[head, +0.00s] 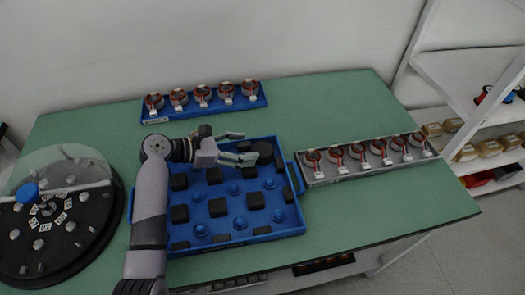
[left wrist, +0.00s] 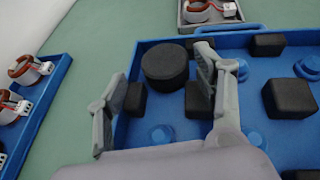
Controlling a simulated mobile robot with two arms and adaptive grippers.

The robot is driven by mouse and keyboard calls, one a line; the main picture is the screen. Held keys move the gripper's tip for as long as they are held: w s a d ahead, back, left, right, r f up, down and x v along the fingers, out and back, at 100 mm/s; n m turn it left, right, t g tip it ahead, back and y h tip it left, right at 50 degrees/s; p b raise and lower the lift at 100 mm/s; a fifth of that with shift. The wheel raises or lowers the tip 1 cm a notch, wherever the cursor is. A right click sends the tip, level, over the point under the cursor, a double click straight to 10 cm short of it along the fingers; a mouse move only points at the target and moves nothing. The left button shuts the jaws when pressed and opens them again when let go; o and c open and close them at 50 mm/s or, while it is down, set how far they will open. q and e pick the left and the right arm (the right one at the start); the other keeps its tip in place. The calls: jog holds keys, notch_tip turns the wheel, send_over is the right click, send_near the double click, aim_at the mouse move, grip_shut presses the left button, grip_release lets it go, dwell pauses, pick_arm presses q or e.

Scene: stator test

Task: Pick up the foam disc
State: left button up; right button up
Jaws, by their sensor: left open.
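The foam disc, a round black piece, sits in the far right part of the blue tray (head: 290,232) in the head view (head: 264,149). It also shows in the left wrist view (left wrist: 166,64), above the spread fingers' gap and seemingly resting on or among black blocks. My left gripper (head: 248,147) is open and empty, its fingers pointing towards the disc from the left. In the left wrist view, its two fingers (left wrist: 160,76) stand either side of the disc's near side, apart from it as far as I can tell. My right gripper is not in view.
The tray holds several black blocks (head: 218,207) and blue pegs (head: 240,223). A blue rack (head: 205,106) of stators stands behind, a grey rack (head: 370,165) to the right. A round dark fixture (head: 75,235) with a clear cover stands at left. Bare green tabletop lies front right.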

aim_at(259, 150)
pick_arm(q)
jog(key=shift+s+f+x, duration=0.1)
jog(key=shift+f+x, duration=0.05)
jog(key=shift+x, duration=1.25)
jog(key=shift+s+f+x, duration=0.1)
jog(key=shift+f+x, duration=0.05)
jog(key=shift+x, duration=1.3)
jog(key=shift+c, duration=0.3)
jog(key=shift+a, duration=0.1)
jog(key=c, duration=0.5)
